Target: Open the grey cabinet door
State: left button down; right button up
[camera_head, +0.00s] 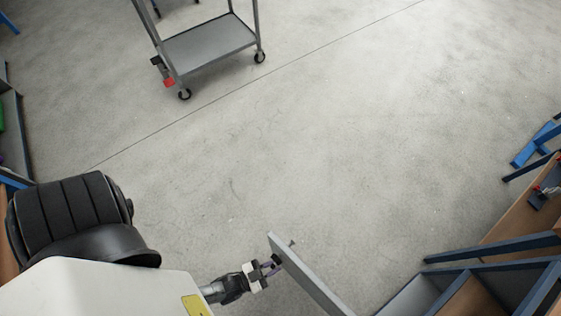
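The grey cabinet door (308,276) shows as a thin panel at the bottom centre, seen nearly from above. Its free end points up and left, and its lower end runs out of the picture. A small dark part, perhaps the handle, sits near the free end. My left gripper (270,267) is at the left face of the door, close to that dark part. The fingers are small and partly hidden, so I cannot tell whether they grip it. The door's hinge side is out of view. My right gripper is not in view.
A grey wheeled cart (210,43) stands at the top left. Blue-framed furniture lines the left edge. The concrete floor (330,150) in the middle is clear.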

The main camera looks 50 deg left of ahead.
pick_arm(q)
jog(key=shift+s+d, duration=0.15)
jog(key=shift+s, duration=0.3)
jog(key=c, duration=1.1)
grip_release()
jog(key=s+a, duration=0.2)
jog(key=s, duration=1.1)
jog(key=shift+s+a+p, duration=0.3)
jog(key=shift+a+p, duration=0.1)
